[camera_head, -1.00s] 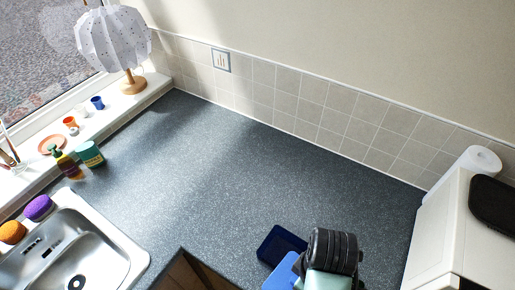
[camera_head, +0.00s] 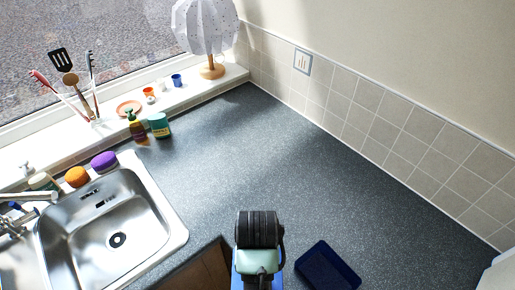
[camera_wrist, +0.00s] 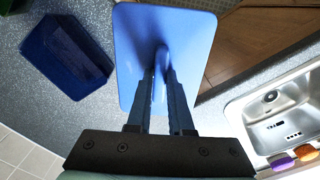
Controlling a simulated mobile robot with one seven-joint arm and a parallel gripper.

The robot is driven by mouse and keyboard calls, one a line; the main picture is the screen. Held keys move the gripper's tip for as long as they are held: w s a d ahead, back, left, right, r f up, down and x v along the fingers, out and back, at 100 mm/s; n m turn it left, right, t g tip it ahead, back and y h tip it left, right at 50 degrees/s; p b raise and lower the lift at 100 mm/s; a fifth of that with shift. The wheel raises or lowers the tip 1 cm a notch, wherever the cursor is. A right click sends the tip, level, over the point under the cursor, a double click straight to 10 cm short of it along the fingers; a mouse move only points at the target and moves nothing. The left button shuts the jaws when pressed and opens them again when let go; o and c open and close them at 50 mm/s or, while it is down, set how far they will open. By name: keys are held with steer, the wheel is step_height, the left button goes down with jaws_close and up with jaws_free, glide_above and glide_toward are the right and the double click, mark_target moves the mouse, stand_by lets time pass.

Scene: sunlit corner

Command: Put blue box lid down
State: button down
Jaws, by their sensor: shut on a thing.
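The blue box lid (camera_wrist: 190,40) is a light blue rounded rectangle with a raised handle on top. My gripper (camera_wrist: 160,75) is shut on that handle in the wrist view. In the head view my gripper and wrist hide most of the lid, and only a strip of blue shows beside them. The dark blue box (camera_head: 328,268) stands open on the counter, just right of my gripper in the head view. It also shows at the upper left of the wrist view (camera_wrist: 62,52), apart from the lid. I cannot tell the lid's height over the counter.
The speckled counter (camera_head: 240,150) is clear behind my gripper. A steel sink (camera_head: 110,228) is at the left, with an orange sponge (camera_head: 77,177) and a purple sponge (camera_head: 104,161) at its back edge. A soap bottle (camera_head: 137,126) and a green box (camera_head: 159,125) stand near the windowsill.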

step_height(320, 180, down, 7)
steer(key=b, duration=0.5)
steer(key=shift+b, duration=0.35)
